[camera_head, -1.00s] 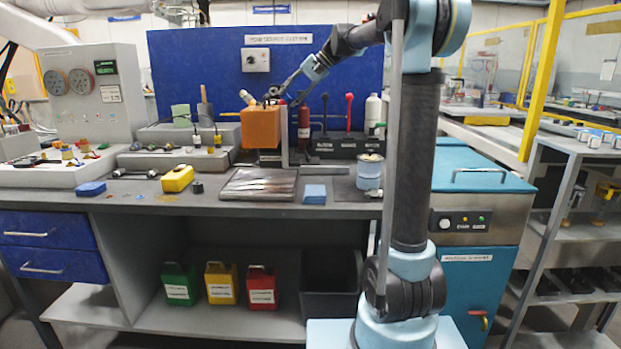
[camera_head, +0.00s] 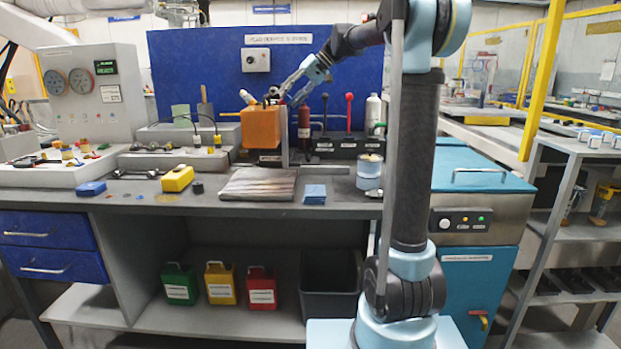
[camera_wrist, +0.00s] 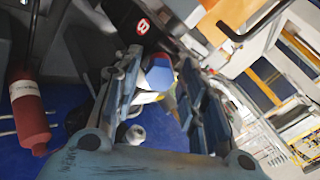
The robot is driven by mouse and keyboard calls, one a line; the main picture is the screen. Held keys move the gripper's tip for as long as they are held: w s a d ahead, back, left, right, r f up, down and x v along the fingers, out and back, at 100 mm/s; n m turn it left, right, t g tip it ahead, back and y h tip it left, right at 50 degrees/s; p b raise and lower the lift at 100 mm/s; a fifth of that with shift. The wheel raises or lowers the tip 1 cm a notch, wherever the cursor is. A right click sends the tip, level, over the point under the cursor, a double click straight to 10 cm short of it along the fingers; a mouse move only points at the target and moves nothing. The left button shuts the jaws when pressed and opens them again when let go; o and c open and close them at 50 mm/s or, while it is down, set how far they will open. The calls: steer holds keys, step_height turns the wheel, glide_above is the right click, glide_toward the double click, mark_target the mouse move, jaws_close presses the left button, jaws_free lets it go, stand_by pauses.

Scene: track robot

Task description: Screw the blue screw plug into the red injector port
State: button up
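In the head view my gripper (camera_head: 283,98) is at the upper right edge of an orange block (camera_head: 261,127) on the workbench. In the wrist view its two fingers (camera_wrist: 161,64) stand apart. A small blue piece (camera_wrist: 160,79), which looks like the blue screw plug, shows between the fingertips, with a small red patch (camera_wrist: 157,57) at its far end. I cannot tell whether the fingers touch the blue piece. I cannot tell whether the red patch is the injector port. The fingertips are too small to read in the head view.
A red bottle (camera_head: 304,122) stands right of the block; it also shows in the wrist view (camera_wrist: 30,112). Black and red levers (camera_head: 349,112) and a white bottle (camera_head: 373,113) stand further right. A blue back panel (camera_head: 220,72) rises behind. The front of the bench has some free room.

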steer(key=n, duration=0.6)
stand_by(0.7)
jaws_close()
stand_by(0.3)
steer(key=m, duration=0.5)
steer(key=shift+m, duration=0.3)
steer(key=m, duration=0.6)
